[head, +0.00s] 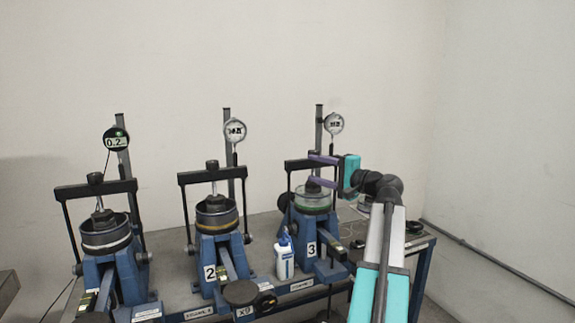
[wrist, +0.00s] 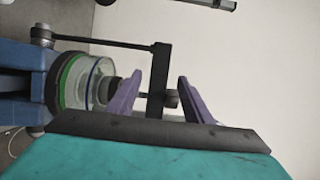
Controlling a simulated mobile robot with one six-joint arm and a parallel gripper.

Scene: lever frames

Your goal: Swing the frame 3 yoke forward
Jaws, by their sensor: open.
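Frame 3 (head: 311,249) is the rightmost blue lever frame in the head view. Its black yoke crossbar (head: 296,165) stands upright above a clear ring cell (head: 313,201). My gripper (head: 322,171) reaches in from the right with open purple fingers, one above and one below the crossbar's level. In the wrist view the crossbar (wrist: 160,72) lies between my open fingers (wrist: 158,98), with a gap visible on the lower finger's side. A thin yoke side rod (wrist: 100,43) runs to a pivot. The clear cell with a green ring (wrist: 75,80) is beside it. The crossbar's near end is hidden.
Frame 2 (head: 210,273) and another frame (head: 103,240) on the left have their yokes upright. Dial gauges stand on posts behind, with frame 3's gauge (head: 334,123) close above my fingers. A white bottle (head: 284,260) stands between frames 2 and 3. A wall is behind.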

